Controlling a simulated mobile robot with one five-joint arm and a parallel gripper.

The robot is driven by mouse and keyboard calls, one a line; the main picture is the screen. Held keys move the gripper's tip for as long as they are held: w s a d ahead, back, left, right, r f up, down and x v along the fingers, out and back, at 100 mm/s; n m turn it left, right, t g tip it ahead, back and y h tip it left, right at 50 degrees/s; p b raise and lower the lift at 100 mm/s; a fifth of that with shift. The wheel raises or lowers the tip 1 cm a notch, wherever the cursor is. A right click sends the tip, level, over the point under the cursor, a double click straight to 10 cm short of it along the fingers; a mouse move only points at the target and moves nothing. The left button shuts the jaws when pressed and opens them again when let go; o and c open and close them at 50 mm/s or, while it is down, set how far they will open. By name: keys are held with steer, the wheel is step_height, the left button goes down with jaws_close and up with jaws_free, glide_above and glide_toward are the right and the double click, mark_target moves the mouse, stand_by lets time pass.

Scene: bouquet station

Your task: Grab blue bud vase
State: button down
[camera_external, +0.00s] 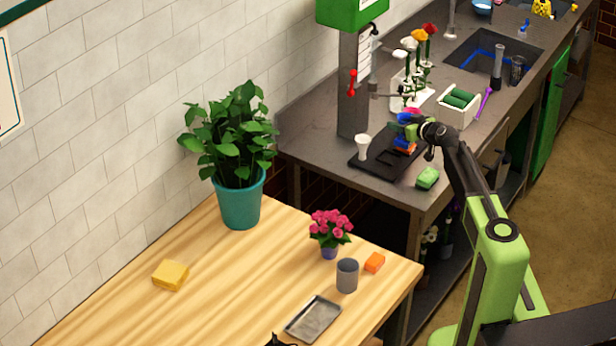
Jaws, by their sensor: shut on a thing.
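The blue bud vase (407,115) is small in the external view, above the black tray on the grey counter. Its blue upper part shows at my gripper (409,126), and the jaws are shut on it. The gripper and the arm's wrist hide much of the vase. More blue, with orange-red beside it, shows just below the gripper; I cannot tell whether this is the vase's lower part or another thing. Whether the vase touches the tray cannot be told.
The black tray (375,162) holds a white cup (363,146). Behind stand a white flower rack (398,92) and a white bin with green rolls (459,104). A grey post (353,90) rises left of the tray.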

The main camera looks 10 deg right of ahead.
steer(key=s+d+r+p, duration=0.3)
steer(key=d+r, duration=0.1)
steer(key=d, duration=0.2)
steer(key=shift+d+r, duration=0.1)
